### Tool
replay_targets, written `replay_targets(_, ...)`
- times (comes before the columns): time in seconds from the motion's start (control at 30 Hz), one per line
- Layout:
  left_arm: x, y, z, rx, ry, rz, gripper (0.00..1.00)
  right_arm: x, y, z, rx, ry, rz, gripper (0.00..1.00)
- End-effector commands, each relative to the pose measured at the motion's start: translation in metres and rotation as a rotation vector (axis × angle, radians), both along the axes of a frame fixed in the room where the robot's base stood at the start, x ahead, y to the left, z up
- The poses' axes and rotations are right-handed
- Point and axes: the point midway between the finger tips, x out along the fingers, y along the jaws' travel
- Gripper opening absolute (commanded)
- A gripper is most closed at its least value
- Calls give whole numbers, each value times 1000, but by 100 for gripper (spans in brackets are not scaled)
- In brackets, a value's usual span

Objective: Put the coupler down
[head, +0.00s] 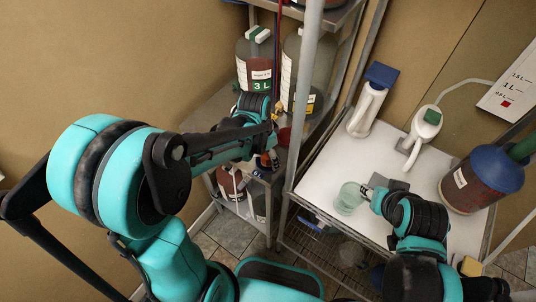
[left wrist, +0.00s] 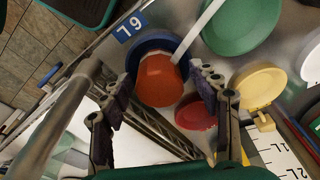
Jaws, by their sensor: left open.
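I cannot tell for sure which thing is the coupler. My left gripper (head: 270,140) reaches to the metal shelf behind the rack post. In the left wrist view its fingers (left wrist: 160,95) are spread wide. An orange-brown round piece (left wrist: 158,82) shows between them, over a blue disc (left wrist: 150,46); I cannot tell whether they touch. A white tube (left wrist: 197,30) runs to the orange piece. My right gripper (head: 370,190) is over the white worktop at the rim of a pale green clear cup (head: 348,198). Its fingers are too small to judge.
Green (left wrist: 240,25), yellow (left wrist: 258,85) and red (left wrist: 195,112) round pieces lie close by. A rack post (head: 302,90) stands beside my left gripper.

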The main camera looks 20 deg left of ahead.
Motion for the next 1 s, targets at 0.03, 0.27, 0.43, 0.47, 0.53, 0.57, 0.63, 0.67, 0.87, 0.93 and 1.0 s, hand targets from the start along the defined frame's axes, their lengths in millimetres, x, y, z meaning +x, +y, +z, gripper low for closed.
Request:
replay_targets(0.03,-1,1,7,0,0,0,62,0,0,4,0,0,0,40)
replay_targets(0.27,-6,5,55,0,0,1,62,0,0,22,0,0,0,40)
replay_targets(0.43,-10,9,91,0,0,1,62,0,0,32,0,0,0,40)
replay_targets(0.47,-10,10,96,0,0,1,62,0,0,34,0,0,0,40)
replay_targets(0.53,-11,11,106,0,0,1,62,0,0,36,0,0,0,40)
replay_targets(0.57,-11,11,109,0,0,1,62,0,0,37,0,0,0,40)
replay_targets(0.63,-12,12,115,0,0,1,62,0,0,39,0,0,0,40)
replay_targets(0.67,-13,12,117,0,-1,2,62,0,0,39,0,0,0,40)
replay_targets(0.87,-31,19,133,-3,-70,122,62,0,0,39,0,0,0,40)
replay_targets(0.93,-45,23,140,-10,-126,219,62,0,0,39,0,0,0,40)
replay_targets(1.0,-58,29,146,-25,-191,326,62,0,0,39,0,0,0,40)
